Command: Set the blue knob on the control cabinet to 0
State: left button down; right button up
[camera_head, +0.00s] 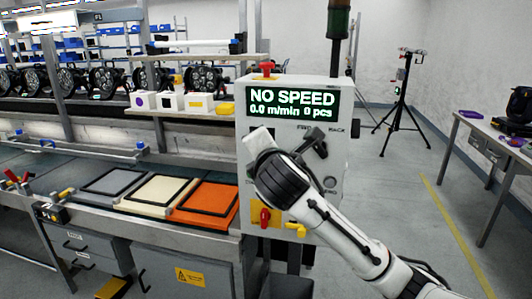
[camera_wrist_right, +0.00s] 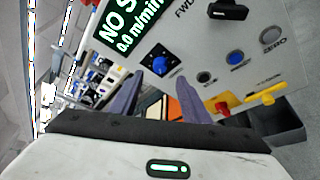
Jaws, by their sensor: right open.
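The control cabinet (camera_head: 340,130) stands at centre in the head view, its display (camera_head: 291,103) reading "NO SPEED, 0.0 m/min, 0 pcs". My right arm covers the lower left of its front; the blue knob and my fingertips are hidden there. In the right wrist view, the blue knob (camera_wrist_right: 158,61) sits on a black dial with white marks, below the display. Its exact setting is too small to read. My right gripper (camera_wrist_right: 159,79) is open and empty, its fingers spread in front of the panel, with the knob between and just beyond the tips. My left gripper is out of view.
A black lever (camera_wrist_right: 228,11), a blue button (camera_wrist_right: 236,58), a grey ZERO button (camera_wrist_right: 271,35), a red knob (camera_wrist_right: 222,108) and a yellow handle (camera_wrist_right: 263,89) are nearby on the panel. A conveyor with an orange framed panel (camera_head: 207,203) lies left.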

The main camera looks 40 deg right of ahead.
jog(key=v, duration=0.2)
jog(key=shift+s+a, duration=0.15)
jog(key=shift+s, duration=0.1)
dwell(0.3)
jog(key=s+a+f+m+g+y, duration=0.1)
jog(key=s+a+f+m+y, duration=0.3)
jog(key=f, duration=1)
jog(key=a+f+g+y, duration=0.1)
jog(key=a+f+y, duration=0.2)
jog(key=a+f, duration=0.8)
jog(key=s+a+f+m+g+y, duration=0.1)
jog(key=s+a+f+m, duration=0.1)
jog(key=s+f+m, duration=0.4)
jog(key=s+a+f+m+g+y, duration=0.2)
jog(key=s+f+m, duration=0.4)
jog(key=s+f, duration=1.1)
jog(key=shift+f, duration=0.7)
